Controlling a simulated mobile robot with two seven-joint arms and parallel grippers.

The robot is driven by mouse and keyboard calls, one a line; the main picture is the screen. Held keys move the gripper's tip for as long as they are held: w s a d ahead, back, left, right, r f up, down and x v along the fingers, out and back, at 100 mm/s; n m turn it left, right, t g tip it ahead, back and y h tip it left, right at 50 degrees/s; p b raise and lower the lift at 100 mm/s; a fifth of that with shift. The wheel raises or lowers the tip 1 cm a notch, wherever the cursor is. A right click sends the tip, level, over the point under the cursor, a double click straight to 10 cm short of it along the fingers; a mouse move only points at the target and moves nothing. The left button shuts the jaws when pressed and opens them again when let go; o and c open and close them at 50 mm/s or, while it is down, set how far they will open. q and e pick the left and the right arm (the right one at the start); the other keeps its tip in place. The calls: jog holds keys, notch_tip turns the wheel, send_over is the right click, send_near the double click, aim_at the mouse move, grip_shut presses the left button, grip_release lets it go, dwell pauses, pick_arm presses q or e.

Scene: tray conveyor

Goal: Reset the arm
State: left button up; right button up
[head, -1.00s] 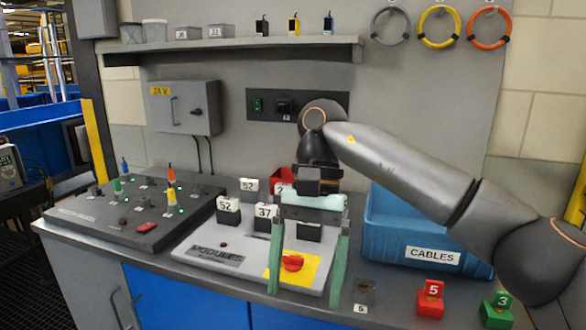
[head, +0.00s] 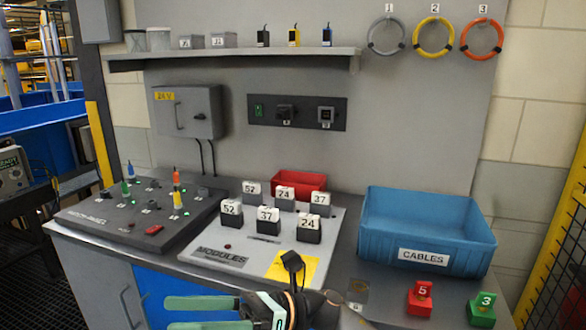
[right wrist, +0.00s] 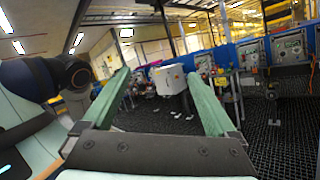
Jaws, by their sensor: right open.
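My right gripper (head: 168,315) is low at the bottom edge of the head view, in front of the bench, with its green fingers apart and nothing between them. Its arm hides part of the yellow square (head: 305,268) on the modules board (head: 205,255). In the right wrist view the two green fingers of the gripper (right wrist: 162,85) stand wide apart, with only the room and a dark grid floor beyond. My left gripper is not in view.
Numbered modules (head: 268,221) stand in two rows on the board. A patch panel (head: 140,212) is at left. The blue cables bin (head: 425,232), red block 5 (head: 420,299) and green block 3 (head: 482,310) are at right. A shelf (head: 240,55) runs above.

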jog(key=w+d+f+m+t+p, duration=0.15)
jog(key=w+d+m+t, duration=0.25)
jog(key=m+t, duration=0.7)
jog(key=w+d+f+m+t+p, duration=0.1)
jog(key=w+d+f+m+t, duration=0.25)
jog(key=m+t, duration=0.85)
jog(key=d+f+m+t+h+p, duration=0.1)
jog(key=d+f+m+h, duration=0.4)
jog(key=m, duration=0.3)
jog(key=d+f+m+t+h, duration=0.1)
jog(key=d+f+m+h, duration=0.35)
jog(key=f+m, duration=0.3)
jog(key=s+d+f+m+g+h+p, duration=0.1)
jog(key=s+d+f+m+g+h, duration=0.3)
jog(key=s+f, duration=0.5)
jog(key=s+d+f+m+g+h+p, duration=0.1)
jog(key=s+d+f+m+g+h, duration=0.3)
jog(key=s+d+f+m, duration=0.5)
jog(key=shift+s+d+h, duration=0.15)
jog(key=shift+s+h, duration=0.05)
jog(key=shift+h, duration=0.15)
